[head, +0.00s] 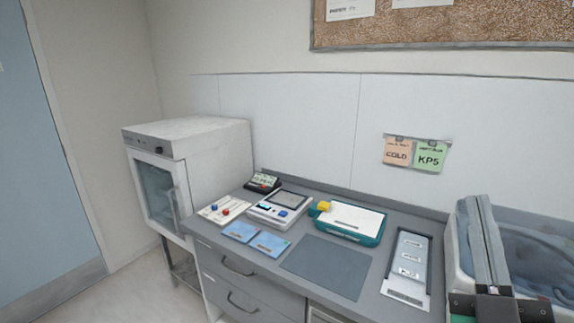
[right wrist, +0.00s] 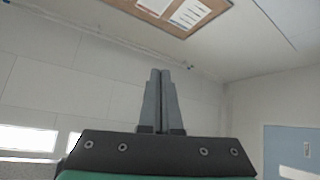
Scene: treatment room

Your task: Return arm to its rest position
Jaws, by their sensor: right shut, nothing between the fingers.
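My right gripper (head: 478,203) stands at the right side of the head view, in front of the clear-sided bin. Its two dark grey fingers point up and lie together, with nothing between them. In the right wrist view my right gripper (right wrist: 160,72) also shows its fingers closed and empty, pointing up against the wall. The fingers are apart from everything on the counter. My left gripper and left arm are not in view.
A grey counter (head: 377,305) holds a dark mat (head: 328,265), a teal tray (head: 366,238), a device with a screen (head: 283,207), blue packets (head: 270,244) and a labelled panel (head: 407,265). A white cabinet (head: 215,160) stands left. A clear-sided bin (head: 540,245) is right.

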